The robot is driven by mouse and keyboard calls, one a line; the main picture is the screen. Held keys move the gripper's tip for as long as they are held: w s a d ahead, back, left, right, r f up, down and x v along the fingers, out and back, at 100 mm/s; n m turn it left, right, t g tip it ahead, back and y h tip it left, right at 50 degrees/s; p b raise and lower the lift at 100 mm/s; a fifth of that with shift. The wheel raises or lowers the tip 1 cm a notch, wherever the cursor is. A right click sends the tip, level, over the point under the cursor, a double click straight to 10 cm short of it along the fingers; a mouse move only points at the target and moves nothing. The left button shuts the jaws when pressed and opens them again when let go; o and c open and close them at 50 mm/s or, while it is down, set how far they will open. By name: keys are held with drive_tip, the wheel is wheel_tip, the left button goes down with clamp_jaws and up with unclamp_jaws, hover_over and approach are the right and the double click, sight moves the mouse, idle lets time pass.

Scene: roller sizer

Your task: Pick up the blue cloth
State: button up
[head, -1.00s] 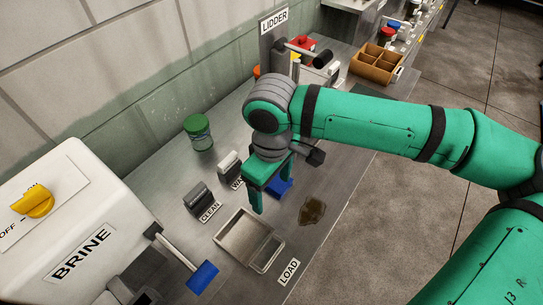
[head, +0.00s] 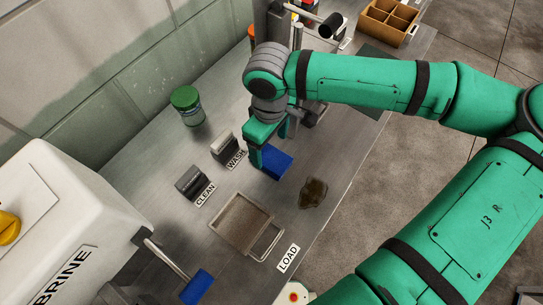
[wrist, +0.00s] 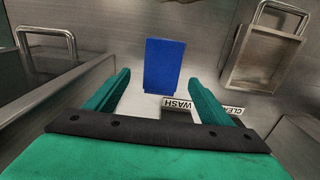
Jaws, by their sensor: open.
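The blue cloth (head: 277,165) is a flat blue rectangle on the steel bench, near the WASH label. It also shows in the wrist view (wrist: 163,66), just beyond and between my fingertips. My gripper (head: 270,147) is open and empty, with its fingers pointing down close beside the cloth. In the wrist view my gripper (wrist: 161,92) has its two green fingers spread wider than the cloth. I cannot tell how high the fingertips are above the bench.
A metal tray (head: 214,229) lies by the LOAD label, with a brown spill (head: 313,192) to its right. WASH (head: 226,148) and CLEAN (head: 189,182) holders stand left of the cloth. A green-lidded jar (head: 187,105) is near the wall. A blue-ended handle (head: 197,287) sticks out below.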

sight(271, 158)
drive_tip(key=shift+s+d+f, duration=0.1)
drive_tip(key=shift+s+f, duration=0.15)
drive_tip(key=shift+f, duration=0.9)
drive_tip(key=shift+s+d+f, duration=0.1)
drive_tip(key=shift+s+f, duration=0.1)
drive_tip(key=shift+f, duration=0.95)
drive_tip(key=c, duration=1.1)
drive_tip(key=shift+w+r, duration=0.1)
